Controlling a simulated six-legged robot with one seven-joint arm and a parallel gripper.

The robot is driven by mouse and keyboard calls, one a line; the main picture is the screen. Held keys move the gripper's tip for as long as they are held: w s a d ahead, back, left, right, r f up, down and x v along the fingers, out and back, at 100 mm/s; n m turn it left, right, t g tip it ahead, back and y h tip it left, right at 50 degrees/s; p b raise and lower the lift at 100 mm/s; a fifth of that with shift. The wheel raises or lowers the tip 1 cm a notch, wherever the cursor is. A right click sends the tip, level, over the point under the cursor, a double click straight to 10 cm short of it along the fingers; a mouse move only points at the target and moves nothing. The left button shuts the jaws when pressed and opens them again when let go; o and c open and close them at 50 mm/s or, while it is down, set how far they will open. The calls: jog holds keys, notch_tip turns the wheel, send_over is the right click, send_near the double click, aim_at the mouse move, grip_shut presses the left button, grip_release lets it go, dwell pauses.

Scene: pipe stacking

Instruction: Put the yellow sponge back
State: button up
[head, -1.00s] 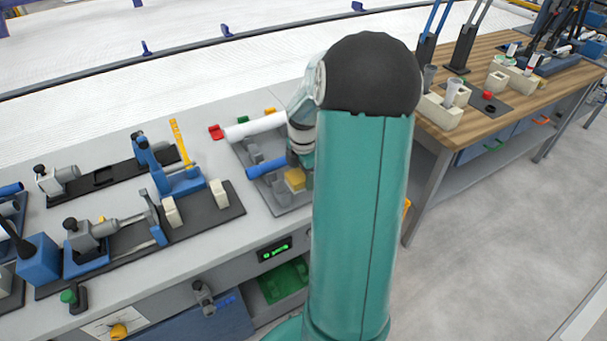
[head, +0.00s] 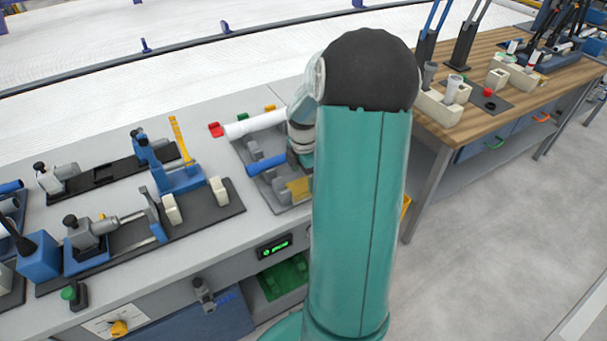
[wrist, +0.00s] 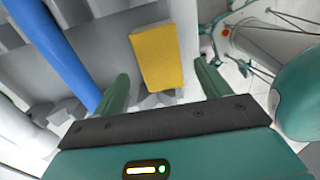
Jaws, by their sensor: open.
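The yellow sponge (head: 299,188) lies on the grey tray (head: 290,209) at the near right end of the workbench, partly hidden by my arm in the head view. In the wrist view the yellow sponge (wrist: 160,45) is a block on a light grey surface, ahead of and between my fingers. My gripper (wrist: 162,68) is open, with a visible gap between each green finger and the sponge. In the head view my gripper is largely hidden behind my arm.
A blue pipe (head: 267,164) lies left of the sponge and also shows in the wrist view (wrist: 55,50). A white pipe (head: 255,124) with a red end lies behind it. Blue clamp fixtures (head: 178,178) stand to the left. A wooden table (head: 460,122) is at right.

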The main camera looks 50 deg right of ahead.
aim_at(303, 185)
notch_tip(303, 185, up, 13)
dwell(0.3)
jog(key=a+r+m+t+h, duration=0.1)
jog(key=a+r+m, duration=0.25)
jog(key=a, duration=0.55)
jog(key=a+r+m+t+h, duration=0.1)
jog(key=a+r+m, duration=0.25)
jog(key=a, duration=0.55)
jog(key=s+a+m+t+y, duration=0.1)
jog(key=s+a+m, duration=0.2)
jog(key=s+a, duration=0.2)
jog(key=s+a+r+m+t+y, duration=0.1)
jog(key=s+a+m, duration=0.3)
jog(key=a, duration=0.5)
jog(key=shift+s+a+r+t, duration=0.2)
jog(key=shift+s+a+t, duration=0.2)
jog(key=shift+s+t, duration=0.35)
jog(key=shift+w, duration=0.1)
